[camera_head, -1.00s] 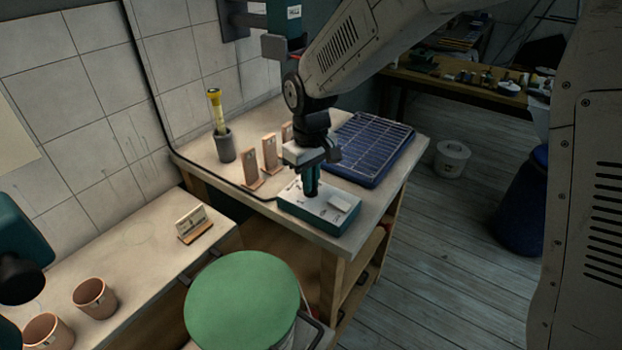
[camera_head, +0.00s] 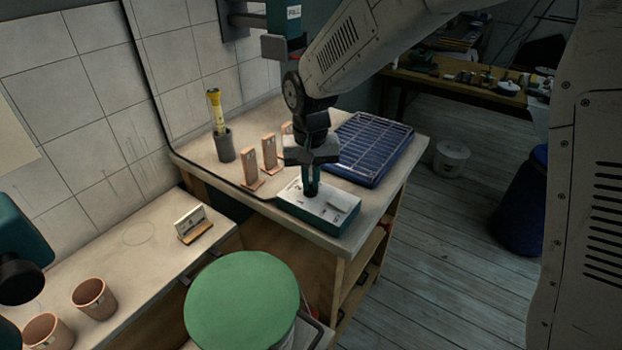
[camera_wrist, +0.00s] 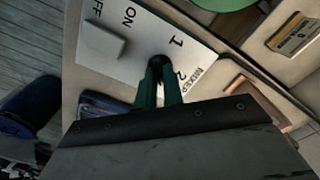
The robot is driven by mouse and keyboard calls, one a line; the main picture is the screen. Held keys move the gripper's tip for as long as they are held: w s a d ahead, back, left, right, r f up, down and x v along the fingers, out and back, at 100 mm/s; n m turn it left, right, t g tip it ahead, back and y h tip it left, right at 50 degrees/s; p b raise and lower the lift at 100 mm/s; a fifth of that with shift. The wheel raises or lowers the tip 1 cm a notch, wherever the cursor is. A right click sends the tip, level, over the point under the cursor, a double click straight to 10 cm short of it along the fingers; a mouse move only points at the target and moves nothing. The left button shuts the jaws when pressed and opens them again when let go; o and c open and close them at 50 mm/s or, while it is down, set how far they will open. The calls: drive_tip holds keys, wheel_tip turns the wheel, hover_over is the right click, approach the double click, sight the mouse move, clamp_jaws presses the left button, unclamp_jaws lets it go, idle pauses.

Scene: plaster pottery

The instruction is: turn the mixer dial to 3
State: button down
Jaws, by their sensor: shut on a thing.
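The mixer control box (camera_head: 318,210) is teal with a white top and sits near the front edge of the bench. My gripper (camera_head: 311,190) points down onto it and is shut on the dark dial (camera_wrist: 157,62). In the wrist view the white plate (camera_wrist: 140,28) shows the printed marks OFF, ON, 1 and 2, with small lettering beside the 2. A raised pale switch (camera_wrist: 103,41) lies between OFF and ON. My fingers (camera_wrist: 157,78) and wrist cover part of the plate, and no 3 shows. The dial's pointer cannot be made out.
A blue rack (camera_head: 370,148) lies behind and right of the box. Upright clay tiles (camera_head: 269,152) and a dark holder (camera_head: 225,146) with a yellow-topped tool stand to the left. A green round lid (camera_head: 243,301) is in front. A small sign (camera_head: 190,222) stands on the lower counter.

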sight(310, 185)
idle(0.4)
drive_tip(key=c, duration=1.5)
unclamp_jaws()
drive_tip(key=shift+r, duration=0.1)
wheel_tip(310, 185, up, 8)
drive_tip(key=shift+f, duration=0.15)
